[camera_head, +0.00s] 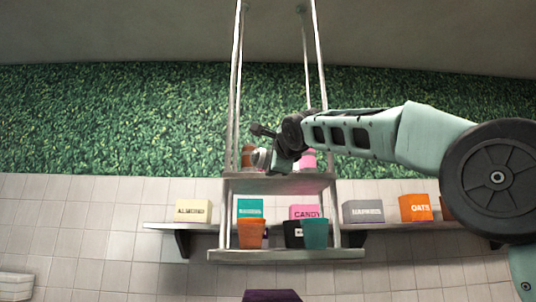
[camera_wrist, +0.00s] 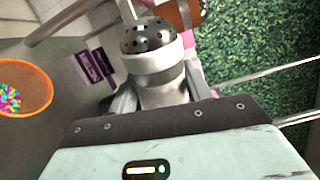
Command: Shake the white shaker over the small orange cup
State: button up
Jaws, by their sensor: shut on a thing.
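The white shaker (camera_wrist: 157,62) has a metallic domed top with dark holes and fills the middle of the wrist view. My gripper (camera_wrist: 162,92) is shut on its body, one finger at each side. In the head view my gripper (camera_head: 272,158) is at the hanging upper shelf, with the shaker (camera_head: 260,158) at its left end. The orange cup (camera_wrist: 24,70) shows at the left edge of the wrist view, with multicoloured bits inside. It is apart from the shaker. In the head view an orange cup (camera_head: 251,235) stands on the lower shelf, below my gripper.
A brown bottle (camera_head: 247,155) and a pink item (camera_head: 308,159) are close to my gripper on the upper shelf (camera_head: 270,184). A teal cup (camera_head: 315,233) and a black container (camera_head: 294,234) stand right of the orange cup. Labelled boxes line the wall shelf (camera_head: 162,225). Metal rods flank the shelves.

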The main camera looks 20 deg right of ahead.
jog(key=shift+d+r+n+p, duration=0.2)
jog(key=shift+d+n+p, duration=0.05)
jog(key=shift+n+p, duration=0.3)
jog(key=n+p, duration=0.1)
jog(key=p, duration=0.1)
jog(key=n+p, duration=0.4)
jog(key=shift+r, duration=0.35)
jog(key=shift+a+f+n+b, duration=0.15)
jog(key=shift+f+n+b, duration=0.2)
jog(key=shift+f+n, duration=0.1)
jog(key=shift+a+f+n+b, duration=0.4)
jog(key=shift+f+n+b, duration=0.1)
jog(key=shift+n+b, duration=0.25)
jog(key=shift+a+r+n+p, duration=0.35)
jog(key=shift+r+n, duration=0.35)
jog(key=shift+n, duration=0.3)
jog(key=shift+a+r+n+p, duration=0.4)
jog(key=shift+r+n, duration=0.35)
jog(key=shift+n, duration=0.3)
jog(key=shift+a+r+n+p, duration=0.35)
jog(key=shift+r+n, duration=0.35)
jog(key=shift+n, duration=0.3)
notch_tip(320, 180, down, 7)
jog(key=b, duration=0.8)
